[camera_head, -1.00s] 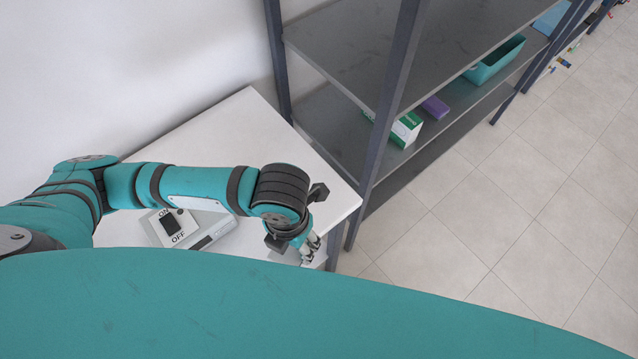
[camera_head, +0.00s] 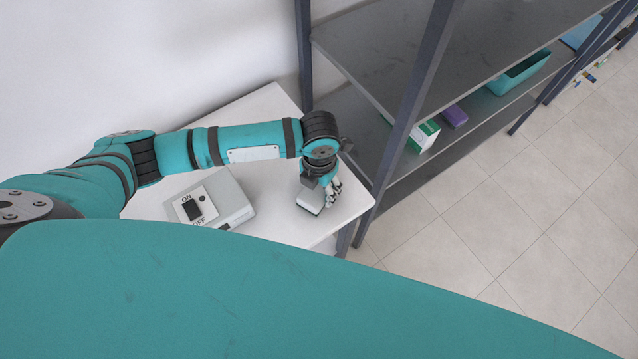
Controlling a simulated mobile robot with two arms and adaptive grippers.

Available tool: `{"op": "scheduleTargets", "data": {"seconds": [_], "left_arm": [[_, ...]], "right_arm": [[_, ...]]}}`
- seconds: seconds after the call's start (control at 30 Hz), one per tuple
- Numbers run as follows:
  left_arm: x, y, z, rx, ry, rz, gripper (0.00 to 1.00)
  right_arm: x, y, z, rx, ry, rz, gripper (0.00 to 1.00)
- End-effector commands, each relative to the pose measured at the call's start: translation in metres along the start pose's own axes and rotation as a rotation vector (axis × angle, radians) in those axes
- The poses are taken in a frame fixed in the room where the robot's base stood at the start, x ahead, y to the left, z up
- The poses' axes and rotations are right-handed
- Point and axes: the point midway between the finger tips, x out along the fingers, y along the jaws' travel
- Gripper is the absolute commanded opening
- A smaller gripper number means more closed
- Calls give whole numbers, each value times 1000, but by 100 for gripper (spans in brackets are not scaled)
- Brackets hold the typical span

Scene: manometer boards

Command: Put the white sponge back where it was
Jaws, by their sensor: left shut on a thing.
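My left gripper (camera_head: 326,192) is over the right end of the white table (camera_head: 262,122), close to its right edge. It is shut on the white sponge (camera_head: 309,202), a small pale block that shows just below and left of the fingers. The wrist hides part of the sponge. I cannot tell whether the sponge touches the tabletop. My right gripper is not in view.
A grey box with an ON/OFF switch (camera_head: 228,198) stands on the table left of the gripper. A dark metal shelf rack (camera_head: 360,122) stands right behind the table, with a green-and-white box (camera_head: 424,136), a purple item (camera_head: 454,116) and a teal bin (camera_head: 520,74).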

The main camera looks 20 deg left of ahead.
Motion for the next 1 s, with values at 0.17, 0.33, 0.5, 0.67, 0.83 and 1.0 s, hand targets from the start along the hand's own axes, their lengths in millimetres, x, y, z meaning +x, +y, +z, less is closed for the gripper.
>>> {"op": "scheduleTargets", "data": {"seconds": [0.17,0.33,0.5,0.67,0.83,1.0], "left_arm": [[0,0,0,1,-2,0,25],[4,0,0,0,-1,1,57],[3,0,0,0,-1,0,79],[3,0,0,0,-1,0,79],[-1,0,0,0,-2,0,79],[-22,0,2,2,-6,0,79]], "right_arm": [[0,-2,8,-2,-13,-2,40],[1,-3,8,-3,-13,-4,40],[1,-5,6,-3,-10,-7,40],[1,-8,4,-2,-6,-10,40],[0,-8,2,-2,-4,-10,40],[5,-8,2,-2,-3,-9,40]]}}
